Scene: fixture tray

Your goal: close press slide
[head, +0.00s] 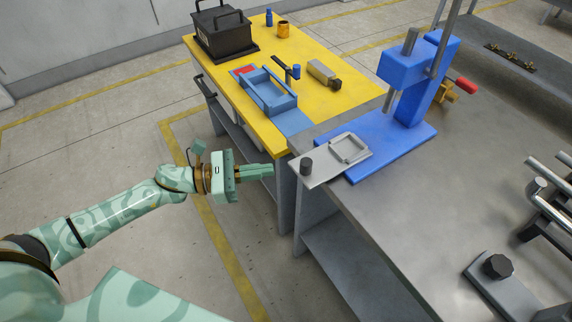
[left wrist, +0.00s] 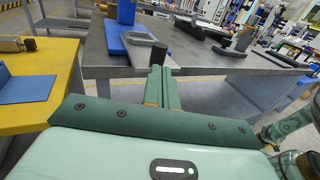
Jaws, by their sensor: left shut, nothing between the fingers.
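The press slide (head: 325,170) is a light grey plate with a raised square frame (head: 349,148) on it. It sticks out of the blue press base (head: 408,142) past the edge of the grey bench. A dark round knob (head: 306,166) stands at its outer end. The blue press column (head: 425,85) rises behind it. My left gripper (head: 270,171) is shut and empty, just left of the knob and apart from it in the head view. In the left wrist view its fingers (left wrist: 162,88) point towards the knob (left wrist: 158,54). My right gripper is not in view.
A yellow bench (head: 330,100) adjoins the grey bench (head: 400,215); it carries a black toolbox (head: 222,35), a blue tray (head: 270,95) and an orange mug (head: 282,29). A plate with a black knob (head: 498,266) lies at the lower right. Floor around my left arm is open.

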